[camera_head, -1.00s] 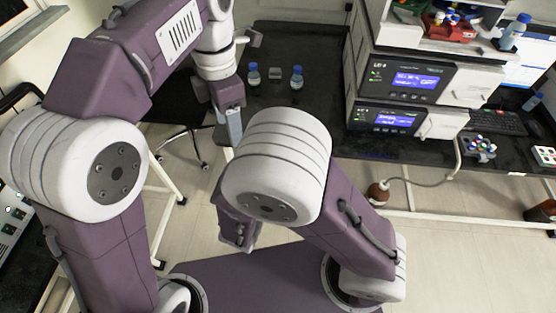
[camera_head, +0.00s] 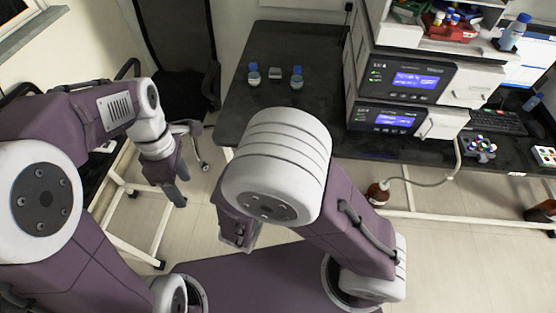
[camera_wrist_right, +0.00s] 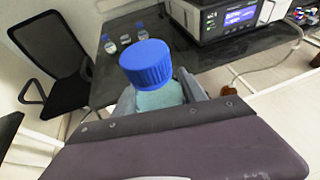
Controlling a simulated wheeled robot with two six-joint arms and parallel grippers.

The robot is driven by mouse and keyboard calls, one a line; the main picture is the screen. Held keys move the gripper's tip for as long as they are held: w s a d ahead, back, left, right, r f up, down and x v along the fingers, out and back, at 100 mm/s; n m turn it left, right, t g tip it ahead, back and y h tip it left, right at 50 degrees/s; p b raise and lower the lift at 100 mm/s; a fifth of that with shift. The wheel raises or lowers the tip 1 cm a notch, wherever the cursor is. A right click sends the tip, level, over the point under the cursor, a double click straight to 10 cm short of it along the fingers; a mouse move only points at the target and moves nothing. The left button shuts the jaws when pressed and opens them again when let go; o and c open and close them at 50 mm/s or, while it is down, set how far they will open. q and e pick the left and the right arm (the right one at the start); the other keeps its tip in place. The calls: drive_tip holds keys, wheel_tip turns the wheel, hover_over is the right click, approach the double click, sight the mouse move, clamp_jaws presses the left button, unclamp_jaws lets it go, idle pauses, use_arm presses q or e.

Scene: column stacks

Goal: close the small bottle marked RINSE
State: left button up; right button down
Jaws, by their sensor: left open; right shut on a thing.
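In the right wrist view a bottle with pale blue-green contents (camera_wrist_right: 160,97) is held in my right gripper (camera_wrist_right: 160,108), which is shut on it. A ribbed blue cap (camera_wrist_right: 146,64) sits on top of this bottle and covers its mouth. No label on it shows, so I cannot read RINSE. In the head view my right gripper and the held bottle are mostly hidden by my arm. My left gripper (camera_head: 177,190) is open and empty, above the floor left of the table, apart from the bottle.
Two small blue-capped bottles (camera_head: 254,76) (camera_head: 297,78) stand on the black table (camera_head: 300,45), with a small grey block (camera_head: 275,73) between them. Stacked instruments (camera_head: 405,85) stand to the right. A black office chair (camera_head: 175,60) is behind on the left.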

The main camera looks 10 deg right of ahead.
drive_tip(key=shift+f, duration=0.1)
wheel_tip(320, 180, down, 2)
drive_tip(key=b, duration=0.2)
drive_tip(key=shift+f+b, duration=0.2)
drive_tip(key=shift+b, duration=0.1)
use_arm(q)
drive_tip(key=s+a+f+m+t, duration=0.2)
drive_tip(key=s+f+m, duration=0.1)
drive_tip(key=f+m, duration=0.8)
drive_tip(key=m, duration=0.5)
drive_tip(key=shift+m, duration=0.3)
drive_tip(key=shift+s, duration=0.1)
use_arm(e)
drive_tip(key=shift+r, duration=0.15)
